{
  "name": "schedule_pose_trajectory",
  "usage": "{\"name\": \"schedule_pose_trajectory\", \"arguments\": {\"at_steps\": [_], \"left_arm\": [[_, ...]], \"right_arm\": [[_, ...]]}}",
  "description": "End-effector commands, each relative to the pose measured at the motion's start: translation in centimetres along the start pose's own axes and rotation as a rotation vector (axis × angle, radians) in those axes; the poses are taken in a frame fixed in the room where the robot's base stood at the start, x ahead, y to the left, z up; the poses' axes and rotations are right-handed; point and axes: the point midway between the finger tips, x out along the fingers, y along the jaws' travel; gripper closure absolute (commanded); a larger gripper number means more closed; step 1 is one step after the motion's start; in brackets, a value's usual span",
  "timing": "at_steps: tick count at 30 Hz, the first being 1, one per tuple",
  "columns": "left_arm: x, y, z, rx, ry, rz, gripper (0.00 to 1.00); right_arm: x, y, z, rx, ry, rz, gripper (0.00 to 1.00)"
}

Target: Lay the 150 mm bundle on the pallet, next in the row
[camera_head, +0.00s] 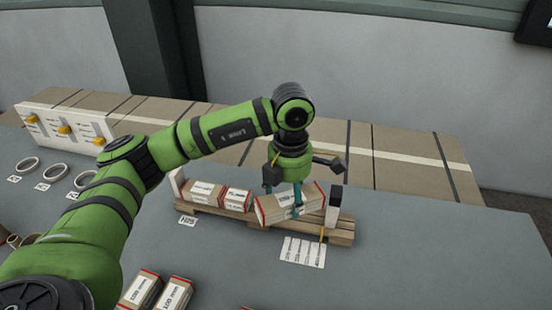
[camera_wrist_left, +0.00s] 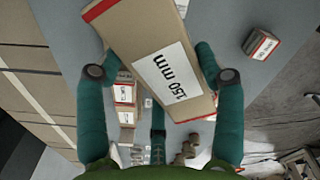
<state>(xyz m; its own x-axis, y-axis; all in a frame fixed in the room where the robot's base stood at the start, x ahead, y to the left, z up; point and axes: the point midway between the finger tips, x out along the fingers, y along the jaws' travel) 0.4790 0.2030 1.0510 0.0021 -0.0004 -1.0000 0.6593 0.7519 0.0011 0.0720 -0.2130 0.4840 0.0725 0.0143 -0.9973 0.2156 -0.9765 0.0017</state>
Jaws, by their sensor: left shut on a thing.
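The 150 mm bundle, a brown block with red edges and a white label, is in my left gripper (camera_head: 285,188). It shows in the head view (camera_head: 277,209) and large in the wrist view (camera_wrist_left: 150,50), where its label reads 150 mm and the teal fingers stand on either side. The wooden pallet (camera_head: 343,239) lies beneath it on the table. Two labelled bundles, a longer one (camera_head: 204,193) and a shorter one (camera_head: 237,199), sit in a row on the pallet's left part. The held bundle is right of them, slightly tilted; I cannot tell whether it touches the pallet. My right gripper is out of view.
A white post with a black top (camera_head: 334,205) stands at the pallet's right end. A printed card (camera_head: 303,252) lies in front. More bundles (camera_head: 174,294) lie at the near edge. Rings (camera_head: 55,173) and a white panel with yellow knobs (camera_head: 64,128) are at left.

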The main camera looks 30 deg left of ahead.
Motion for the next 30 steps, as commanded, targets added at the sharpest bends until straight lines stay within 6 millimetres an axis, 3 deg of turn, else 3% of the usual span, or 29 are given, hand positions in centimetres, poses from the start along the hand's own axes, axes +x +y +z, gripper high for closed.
{"name": "schedule_pose_trajectory", "arguments": {"at_steps": [1,9,21,25,30], "left_arm": [[-0.7,0.4,0.2,-0.133,0.001,-0.003,0.69],[-1.6,2.6,0.5,-0.928,0.003,0.0,0.69],[-2.0,5.7,0.1,-2.122,0.005,0.002,0.69],[-1.8,6.2,-0.2,-2.369,0.005,0.004,0.69],[-1.6,6.6,-0.3,-2.526,0.004,0.003,0.69]], "right_arm": [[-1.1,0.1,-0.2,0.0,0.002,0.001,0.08],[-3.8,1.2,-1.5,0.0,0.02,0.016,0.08],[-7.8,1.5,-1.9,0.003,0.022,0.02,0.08],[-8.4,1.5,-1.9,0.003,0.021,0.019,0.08],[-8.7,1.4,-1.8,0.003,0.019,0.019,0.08]]}}
